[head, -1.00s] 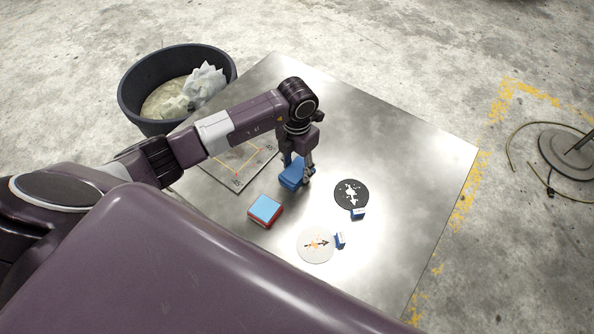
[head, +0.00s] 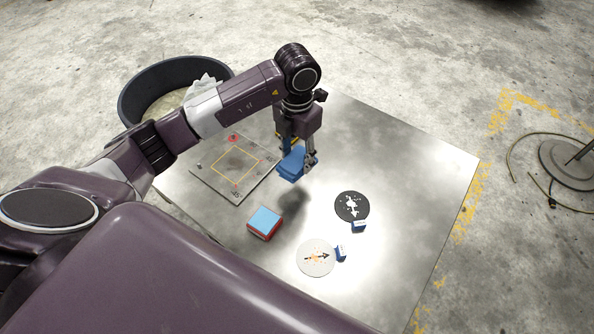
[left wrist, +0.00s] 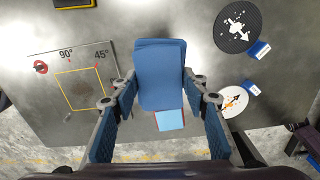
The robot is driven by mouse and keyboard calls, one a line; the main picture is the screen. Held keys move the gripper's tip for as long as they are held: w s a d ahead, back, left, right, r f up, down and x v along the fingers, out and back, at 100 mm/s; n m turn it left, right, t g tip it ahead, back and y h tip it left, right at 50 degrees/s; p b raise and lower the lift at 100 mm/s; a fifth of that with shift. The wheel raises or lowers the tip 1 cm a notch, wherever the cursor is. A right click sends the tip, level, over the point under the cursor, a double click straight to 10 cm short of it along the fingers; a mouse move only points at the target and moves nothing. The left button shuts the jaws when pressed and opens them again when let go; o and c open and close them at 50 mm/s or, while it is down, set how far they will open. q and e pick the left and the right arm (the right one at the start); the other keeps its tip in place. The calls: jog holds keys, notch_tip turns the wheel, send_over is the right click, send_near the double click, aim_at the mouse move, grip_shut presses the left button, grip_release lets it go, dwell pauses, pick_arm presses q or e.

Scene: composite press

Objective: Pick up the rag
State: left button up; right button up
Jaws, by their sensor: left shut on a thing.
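The rag (head: 291,164) is a folded blue cloth pad. My left gripper (head: 297,158) is shut on it and holds it above the metal table, with the rag's shadow on the surface beneath. In the left wrist view the rag (left wrist: 160,75) sits between the two fingers of the left gripper (left wrist: 160,92).
A red block with a light blue top (head: 265,222) stands on the metal table (head: 400,160). A square plate with a yellow outline (head: 212,178), a black disc (head: 350,205) and a white disc (head: 313,259) lie around it. Small blue-and-white tags (head: 359,226) sit beside the discs. A dark bin (head: 135,105) stands behind the table.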

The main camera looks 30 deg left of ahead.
aim_at(297, 158)
pick_arm(q)
notch_tip(297, 158, up, 10)
dwell(0.3)
jog(key=o, duration=0.6)
jog(key=c, duration=0.6)
jog(key=shift+c, duration=0.4)
